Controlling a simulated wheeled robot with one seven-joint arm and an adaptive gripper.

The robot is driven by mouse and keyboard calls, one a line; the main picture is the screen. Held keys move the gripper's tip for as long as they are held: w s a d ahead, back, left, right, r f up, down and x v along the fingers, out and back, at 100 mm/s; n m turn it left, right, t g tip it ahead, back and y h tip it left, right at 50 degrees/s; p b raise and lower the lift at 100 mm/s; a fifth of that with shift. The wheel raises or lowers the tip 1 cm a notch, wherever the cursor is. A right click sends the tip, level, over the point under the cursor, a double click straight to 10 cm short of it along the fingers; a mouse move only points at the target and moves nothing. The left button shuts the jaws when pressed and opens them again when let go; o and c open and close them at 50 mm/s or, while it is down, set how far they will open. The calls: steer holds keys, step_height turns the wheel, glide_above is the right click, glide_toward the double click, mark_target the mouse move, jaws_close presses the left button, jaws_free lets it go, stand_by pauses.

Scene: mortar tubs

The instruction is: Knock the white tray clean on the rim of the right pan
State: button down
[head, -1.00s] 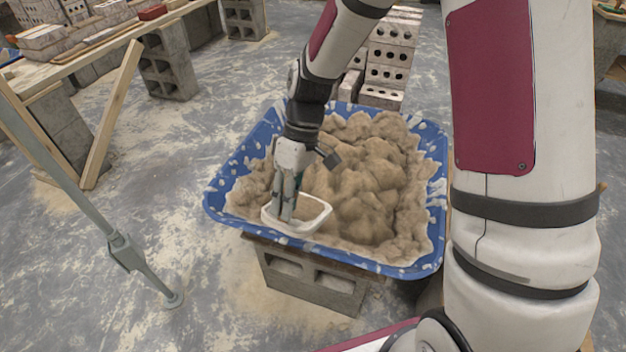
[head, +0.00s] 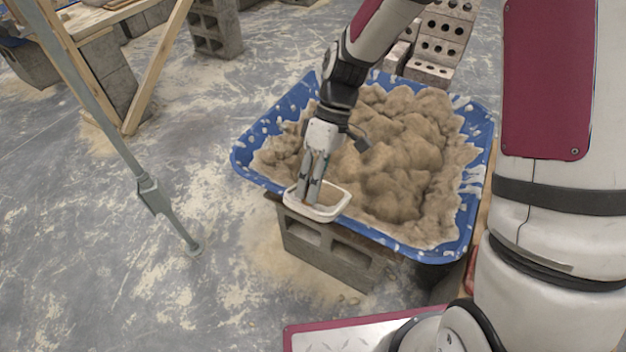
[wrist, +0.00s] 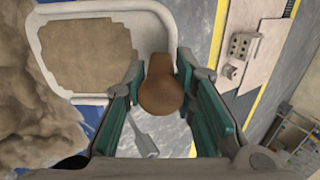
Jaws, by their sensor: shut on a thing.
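The white tray (head: 330,217) is a small rectangular dish with rounded corners, over the front-left rim of the blue pan in the head view. Whether it touches the rim cannot be told. In the wrist view the tray (wrist: 36,50) shows sandy mortar (wrist: 88,55) covering much of its inside. A brown rounded handle (wrist: 162,92) at its edge sits between my fingers. My gripper (head: 311,197) points down and is shut on the tray by this handle. The blue pan (head: 243,158) is heaped with lumpy mortar (head: 405,150). Only one pan is clearly seen.
The pan rests on a grey hollow block (head: 330,252). A grey metal prop (head: 150,195) stands left on the floor. Cored bricks (head: 440,45) stand behind the pan. A wooden bench and blocks (head: 215,30) are at the back left. The floor between prop and pan is clear.

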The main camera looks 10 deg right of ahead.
stand_by(0.3)
step_height(320, 180, down, 7)
steer(key=b, duration=0.3)
steer(key=shift+r+b, duration=0.2)
steer(key=shift+b, duration=0.2)
step_height(320, 180, up, 7)
steer(key=p, duration=0.5)
steer(key=shift+p, duration=0.3)
steer(key=shift+f, duration=0.1)
